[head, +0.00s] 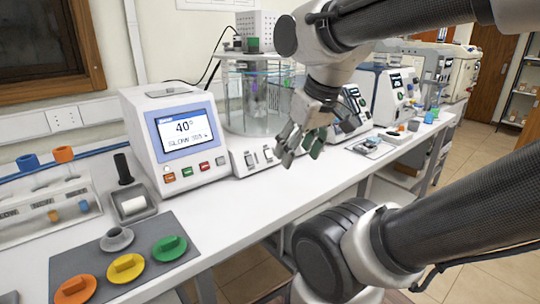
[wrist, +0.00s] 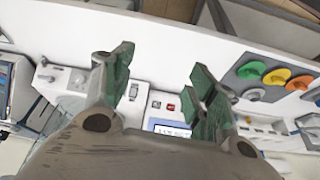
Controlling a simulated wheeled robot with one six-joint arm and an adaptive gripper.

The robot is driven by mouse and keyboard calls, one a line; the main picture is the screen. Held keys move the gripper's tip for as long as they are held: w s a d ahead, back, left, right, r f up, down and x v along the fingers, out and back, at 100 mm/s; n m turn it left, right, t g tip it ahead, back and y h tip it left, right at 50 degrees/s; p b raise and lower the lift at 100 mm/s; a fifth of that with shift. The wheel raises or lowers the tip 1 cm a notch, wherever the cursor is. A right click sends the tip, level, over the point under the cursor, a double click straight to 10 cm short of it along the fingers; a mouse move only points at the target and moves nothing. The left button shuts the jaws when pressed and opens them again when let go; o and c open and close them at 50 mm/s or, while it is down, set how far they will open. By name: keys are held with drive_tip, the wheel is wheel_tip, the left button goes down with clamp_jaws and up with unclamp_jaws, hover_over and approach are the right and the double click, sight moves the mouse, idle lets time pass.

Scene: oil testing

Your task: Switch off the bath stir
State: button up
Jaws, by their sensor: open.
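The glass bath (head: 252,110) stands behind a low white switch panel (head: 238,166). Small rocker switches (head: 268,154) sit on this panel. Which one is the stir switch, and its position, cannot be read. Left of the panel is the white controller (head: 140,120), whose lit display (head: 185,130) reads 40 above a blurred line with "SLOW". My gripper (head: 299,150) is open and empty, above and in front of the panel's right part. In the wrist view, my gripper (wrist: 163,68) has its fingers spread. Small switches (wrist: 133,91) and the controller's display (wrist: 168,128) show beyond them.
A grey mat (head: 125,228) with yellow, orange and green knobbed discs lies at the front left. A grey holder (head: 133,203) stands behind it. More white instruments (head: 385,92) line the bench to the right. The white bench top (head: 240,215) is clear in front of the controller.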

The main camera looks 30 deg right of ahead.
drive_tip(key=shift+d, duration=0.2)
drive_tip(key=c, duration=0.3)
drive_tip(key=d+f+m, duration=0.1)
drive_tip(key=w+d+f+m+g, duration=0.1)
drive_tip(key=d, duration=0.1)
drive_tip(key=shift+d+f+g, duration=0.15)
drive_tip(key=shift+f+g, duration=0.15)
clamp_jaws()
drive_tip(key=w+d+m+t, duration=0.1)
drive_tip(key=w+d+m, duration=0.2)
drive_tip(key=m, duration=0.8)
drive_tip(key=w+d+f+m+t, duration=0.1)
drive_tip(key=w+d+m, duration=0.2)
drive_tip(key=w+m, duration=0.5)
drive_tip(key=w+d+m+t, duration=0.1)
drive_tip(key=w+d+m, duration=0.2)
drive_tip(key=m, duration=1.1)
drive_tip(key=w, duration=0.2)
drive_tip(key=shift+w+f+y, duration=0.3)
drive_tip(key=shift+w, duration=0.1)
drive_tip(key=shift+d, duration=0.1)
